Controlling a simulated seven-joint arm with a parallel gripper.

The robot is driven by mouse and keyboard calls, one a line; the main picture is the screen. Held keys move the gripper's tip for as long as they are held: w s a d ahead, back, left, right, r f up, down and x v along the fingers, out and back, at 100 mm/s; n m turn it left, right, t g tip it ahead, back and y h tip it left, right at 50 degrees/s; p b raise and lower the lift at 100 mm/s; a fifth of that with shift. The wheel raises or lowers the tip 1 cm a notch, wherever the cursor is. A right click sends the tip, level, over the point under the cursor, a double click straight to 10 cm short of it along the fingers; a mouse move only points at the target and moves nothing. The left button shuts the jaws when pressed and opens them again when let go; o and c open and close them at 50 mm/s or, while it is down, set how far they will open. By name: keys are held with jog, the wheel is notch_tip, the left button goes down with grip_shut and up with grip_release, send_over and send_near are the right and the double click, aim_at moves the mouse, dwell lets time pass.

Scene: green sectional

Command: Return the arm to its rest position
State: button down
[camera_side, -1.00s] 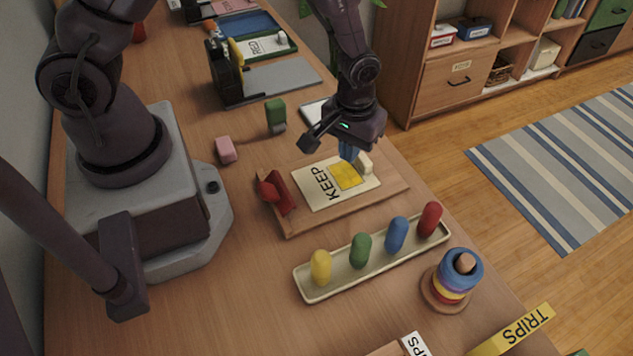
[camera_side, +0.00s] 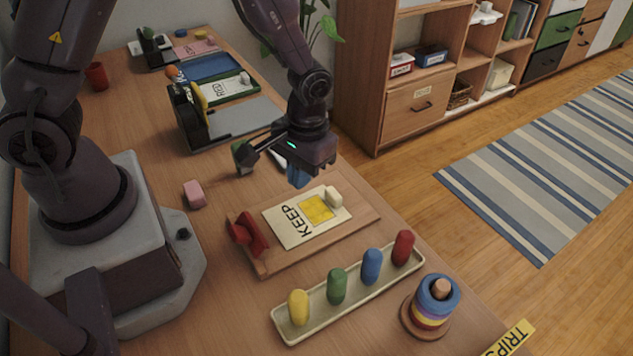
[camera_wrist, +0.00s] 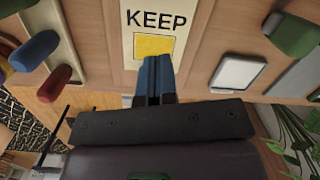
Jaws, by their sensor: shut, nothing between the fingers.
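My gripper (camera_side: 300,178) hangs over the far side of the KEEP board, above the table and touching nothing that I can see. Its blue fingers also show in the wrist view (camera_wrist: 154,78), pressed together and empty. The wooden KEEP board (camera_side: 345,236) lies on the table with a KEEP card (camera_side: 290,228) that has a yellow square. My arm reaches in from the upper left.
A tray (camera_side: 325,318) with yellow, green, blue and red pegs stands in front of the board. A ring stacker (camera_side: 434,303) is to its right. A pink block (camera_side: 194,194) and a green block (camera_side: 244,157) lie left of the gripper. A wooden shelf (camera_side: 400,75) stands behind.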

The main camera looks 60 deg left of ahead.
jog(key=s+a+r+m+t, duration=0.1)
jog(key=s+r+t, duration=0.1)
jog(key=r, duration=0.6)
jog(key=s+a+r+m+t, duration=0.1)
jog(key=s+a+r+t, duration=0.1)
jog(key=s+r, duration=0.3)
jog(key=s+a+r+m+t, duration=0.1)
jog(key=s+r+t, duration=0.2)
jog(key=r, duration=0.9)
jog(key=shift+s+a+r+m, duration=0.25)
jog(key=shift+s+a+m, duration=0.05)
jog(key=shift+s, duration=0.1)
jog(key=c, duration=1.8)
grip_release()
